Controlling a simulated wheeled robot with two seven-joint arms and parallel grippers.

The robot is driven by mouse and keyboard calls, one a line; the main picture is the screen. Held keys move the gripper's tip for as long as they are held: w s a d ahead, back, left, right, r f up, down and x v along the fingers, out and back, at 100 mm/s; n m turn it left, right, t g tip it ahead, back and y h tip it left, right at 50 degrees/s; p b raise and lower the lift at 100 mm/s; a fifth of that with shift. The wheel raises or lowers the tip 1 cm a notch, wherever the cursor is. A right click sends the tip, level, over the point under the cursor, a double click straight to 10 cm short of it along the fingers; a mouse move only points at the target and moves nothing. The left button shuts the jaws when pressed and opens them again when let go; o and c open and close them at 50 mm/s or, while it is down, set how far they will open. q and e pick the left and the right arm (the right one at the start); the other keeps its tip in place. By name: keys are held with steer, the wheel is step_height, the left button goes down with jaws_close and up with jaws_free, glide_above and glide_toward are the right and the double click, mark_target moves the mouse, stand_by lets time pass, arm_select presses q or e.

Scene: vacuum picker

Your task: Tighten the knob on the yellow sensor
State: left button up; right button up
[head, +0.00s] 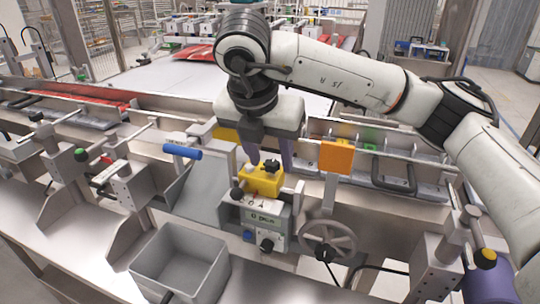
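The yellow sensor (262,182) sits on top of a grey control box near the middle of the machine in the head view. A small black knob (272,165) stands on its top right part. My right gripper (268,160) comes down from above with its two purple-grey fingers spread apart. One finger is to the left of the knob and the other to the right, with visible room between them. I cannot tell how far in depth the fingertips are from the knob. My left gripper is not in view.
A control box with a display (264,218) is below the sensor, and a handwheel (328,243) is to its right. An orange block (337,156) stands right of the gripper. A blue handle (182,151) is to the left. An empty grey bin (180,262) is in front.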

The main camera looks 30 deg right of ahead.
steer(key=p+v, duration=0.1)
steer(key=v, duration=0.9)
steer(key=shift+r, duration=0.15)
steer(key=shift+s, duration=0.15)
